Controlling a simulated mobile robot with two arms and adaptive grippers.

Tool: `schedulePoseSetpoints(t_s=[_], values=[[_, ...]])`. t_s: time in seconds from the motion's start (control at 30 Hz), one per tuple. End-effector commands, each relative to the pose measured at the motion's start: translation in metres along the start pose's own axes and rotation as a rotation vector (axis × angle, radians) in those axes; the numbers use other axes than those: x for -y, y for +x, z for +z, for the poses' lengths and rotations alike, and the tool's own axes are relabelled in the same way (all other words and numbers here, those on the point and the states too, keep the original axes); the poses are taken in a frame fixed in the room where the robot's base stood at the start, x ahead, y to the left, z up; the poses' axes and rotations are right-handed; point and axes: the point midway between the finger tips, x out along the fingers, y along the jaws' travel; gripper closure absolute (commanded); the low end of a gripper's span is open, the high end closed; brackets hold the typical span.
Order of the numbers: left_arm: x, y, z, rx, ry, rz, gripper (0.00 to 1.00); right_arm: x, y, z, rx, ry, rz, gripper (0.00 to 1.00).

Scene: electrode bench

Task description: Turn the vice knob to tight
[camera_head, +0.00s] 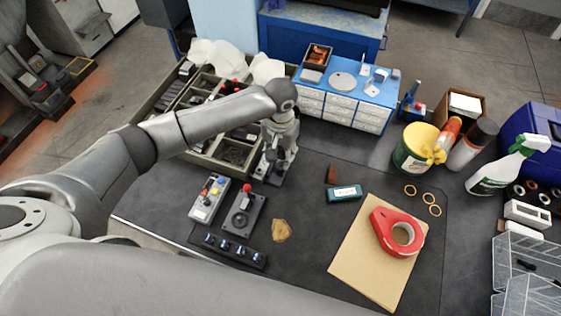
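My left arm comes in from the left and bends down at its wrist. My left gripper (268,172) points down at the bench, just in front of the sorting tray and behind the small devices. Its fingers are small and dark here, and I cannot tell whether they are open or shut. A dark block with a red top and a round dial (242,213) stands just in front of the gripper, apart from it as far as I can see. I cannot make out for certain which part is the vice or its knob; the gripper and wrist may hide it. My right gripper is not in view.
A grey control box (209,198) with coloured buttons stands left of the dark block. A black strip with several knobs (234,250) lies in front. A sorting tray (172,84) is behind. A red tape dispenser (397,232) lies on brown card (362,262). Bottles crowd the right.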

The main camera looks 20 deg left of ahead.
Motion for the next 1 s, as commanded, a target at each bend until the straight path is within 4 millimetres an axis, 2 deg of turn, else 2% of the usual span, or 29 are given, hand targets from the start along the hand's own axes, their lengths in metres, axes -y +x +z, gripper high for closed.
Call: schedulePoseSetpoints(t_s=[0.1,0.3,0.43,0.7,0.97,1.0], values=[[-0.001,0.022,0.001,0.004,0.001,0.0,0.64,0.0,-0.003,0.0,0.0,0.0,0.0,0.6],[0.0,0.047,0.0,0.002,0.001,-0.001,0.64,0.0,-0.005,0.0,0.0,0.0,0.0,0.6],[-0.001,0.054,0.0,0.0,0.002,0.0,0.64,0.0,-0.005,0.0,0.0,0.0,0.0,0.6],[0.0,0.056,0.0,0.0,0.003,0.0,0.64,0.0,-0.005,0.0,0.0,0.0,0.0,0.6],[0.0,0.055,0.0,0.0,0.002,0.0,0.97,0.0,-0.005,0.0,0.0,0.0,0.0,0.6],[0.0,0.055,0.0,0.0,0.003,0.0,0.97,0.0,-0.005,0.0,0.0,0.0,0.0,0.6]])
